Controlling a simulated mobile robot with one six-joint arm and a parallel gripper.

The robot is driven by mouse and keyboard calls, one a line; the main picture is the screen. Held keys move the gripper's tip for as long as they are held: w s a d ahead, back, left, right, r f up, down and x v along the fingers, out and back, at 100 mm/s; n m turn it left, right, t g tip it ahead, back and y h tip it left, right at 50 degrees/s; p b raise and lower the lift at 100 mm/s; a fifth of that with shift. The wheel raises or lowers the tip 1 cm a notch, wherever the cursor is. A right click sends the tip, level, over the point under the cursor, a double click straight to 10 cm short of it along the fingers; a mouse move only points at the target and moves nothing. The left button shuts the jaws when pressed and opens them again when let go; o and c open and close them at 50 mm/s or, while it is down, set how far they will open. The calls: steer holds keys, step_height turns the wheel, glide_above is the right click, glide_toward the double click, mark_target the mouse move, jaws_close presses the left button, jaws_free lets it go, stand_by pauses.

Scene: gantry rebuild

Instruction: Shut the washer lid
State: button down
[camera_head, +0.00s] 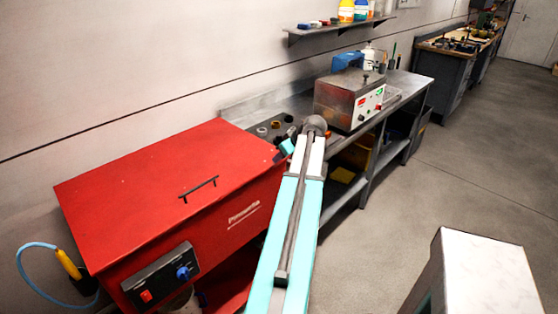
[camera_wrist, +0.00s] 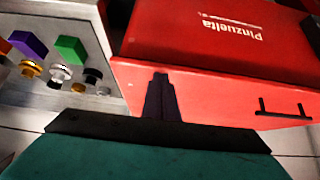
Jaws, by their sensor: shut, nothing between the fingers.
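The washer is a red box with a red lid (camera_head: 150,185) at the left in the head view. The lid lies flat across the top and looks down, with a black bar handle (camera_head: 198,188) near its front edge. The red front (camera_wrist: 215,35) with white lettering and the handle (camera_wrist: 285,109) also show in the wrist view, turned upside down. My gripper (camera_wrist: 160,80) shows its dark fingers together, with nothing between them. It is over the washer's end beside the bench. In the head view my forearm hides part of the washer's right side, and the fingertips are hard to make out.
A metal bench (camera_head: 400,85) with small parts and a grey machine (camera_head: 348,98) adjoins the washer. A control box (camera_head: 162,278) sits on the washer's front. A pale-topped block (camera_head: 490,275) stands at lower right. The floor between is open.

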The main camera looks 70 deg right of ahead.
steer(key=b+v, duration=0.2)
steer(key=v, duration=1)
steer(key=shift+d+b, duration=0.15)
steer(key=shift+b, duration=0.2)
steer(key=shift+w+r, duration=0.1)
steer(key=shift+r, duration=0.05)
